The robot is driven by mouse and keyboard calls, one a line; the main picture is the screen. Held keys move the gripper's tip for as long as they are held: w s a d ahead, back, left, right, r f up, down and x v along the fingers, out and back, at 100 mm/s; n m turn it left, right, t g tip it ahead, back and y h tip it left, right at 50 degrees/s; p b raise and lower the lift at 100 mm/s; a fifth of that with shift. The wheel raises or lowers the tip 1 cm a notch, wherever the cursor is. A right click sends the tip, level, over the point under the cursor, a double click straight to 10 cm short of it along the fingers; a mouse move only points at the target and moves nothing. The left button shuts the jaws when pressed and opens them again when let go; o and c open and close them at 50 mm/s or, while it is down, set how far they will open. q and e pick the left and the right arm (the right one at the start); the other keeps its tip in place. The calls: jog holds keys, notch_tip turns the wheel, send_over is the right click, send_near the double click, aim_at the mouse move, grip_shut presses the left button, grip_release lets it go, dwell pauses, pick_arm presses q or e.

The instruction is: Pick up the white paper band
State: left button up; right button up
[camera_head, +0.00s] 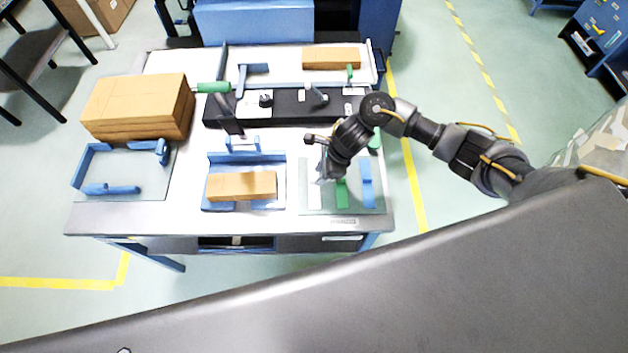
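The white paper band (315,196) looks like a short pale strip lying on a greyish plate (300,172) at the front right of the table. A green strip (342,195) and a blue strip (366,185) lie to its right on the same plate. My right gripper (322,177) points down over the far end of the white band. The gripper hides that end, and I cannot tell whether it touches the band. Its fingers are too small and blurred to show whether they are open. My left gripper is out of view.
A stack of cardboard (138,107) stands at the back left of the table (185,190). A brown box (241,186) sits in a blue holder left of the plate. A black fixture (285,105) with a green handle (212,87) lies behind. Another brown box (331,58) lies at the back.

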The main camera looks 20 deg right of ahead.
aim_at(311, 183)
jog(key=shift+p+x, duration=0.3)
jog(key=shift+x, duration=1.45)
jog(key=shift+r, duration=0.1)
grip_shut()
jog(key=shift+r, duration=0.65)
jog(key=s+a+r, duration=0.8)
jog(key=s+r, duration=0.3)
jog(key=shift+a+r+b, duration=0.15)
jog(key=shift+r+b, duration=0.2)
jog(key=shift+b, duration=0.1)
